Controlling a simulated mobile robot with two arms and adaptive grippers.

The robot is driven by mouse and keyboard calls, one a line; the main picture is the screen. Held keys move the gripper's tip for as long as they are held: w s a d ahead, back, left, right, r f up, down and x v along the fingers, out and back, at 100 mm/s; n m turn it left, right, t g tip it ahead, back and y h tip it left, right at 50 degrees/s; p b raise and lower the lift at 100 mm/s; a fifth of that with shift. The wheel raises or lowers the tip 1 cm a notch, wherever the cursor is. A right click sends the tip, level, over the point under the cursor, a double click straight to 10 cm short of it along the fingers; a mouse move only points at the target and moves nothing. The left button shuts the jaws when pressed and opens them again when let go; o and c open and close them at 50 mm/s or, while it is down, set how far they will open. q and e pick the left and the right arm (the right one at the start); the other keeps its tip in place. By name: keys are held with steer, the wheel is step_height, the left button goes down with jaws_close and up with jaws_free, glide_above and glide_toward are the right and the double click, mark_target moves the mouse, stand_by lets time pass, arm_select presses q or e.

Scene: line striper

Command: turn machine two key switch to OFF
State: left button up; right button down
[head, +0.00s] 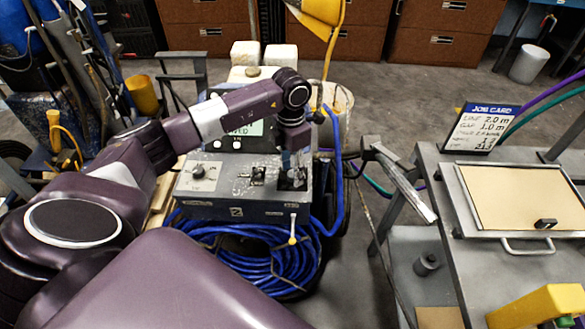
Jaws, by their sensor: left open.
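A grey machine (236,211) with a "2" mark on its front stands in the middle of the head view. Its top panel carries a round dial (198,171) at the left and a small dark switch (258,175) near the middle. My left arm reaches across from the left. My left gripper (291,168) points down over the right end of the panel, close to another dark fitting (291,181). The gripper is open and covers part of that fitting, so I cannot tell its setting or whether they touch. My right gripper is not in view.
Blue hose (250,268) lies coiled below the panel. A grey cart (445,200) at the right holds a job card (479,128) and a framed tan board (520,198). A metal bar (405,185) juts between machine and cart. Bare floor shows behind them.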

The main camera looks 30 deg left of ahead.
arm_select(q)
steer(key=shift+f, duration=0.15)
jaws_close()
steer(key=shift+n, duration=0.3)
steer(key=n, duration=1.1)
stand_by(0.5)
stand_by(0.5)
jaws_free()
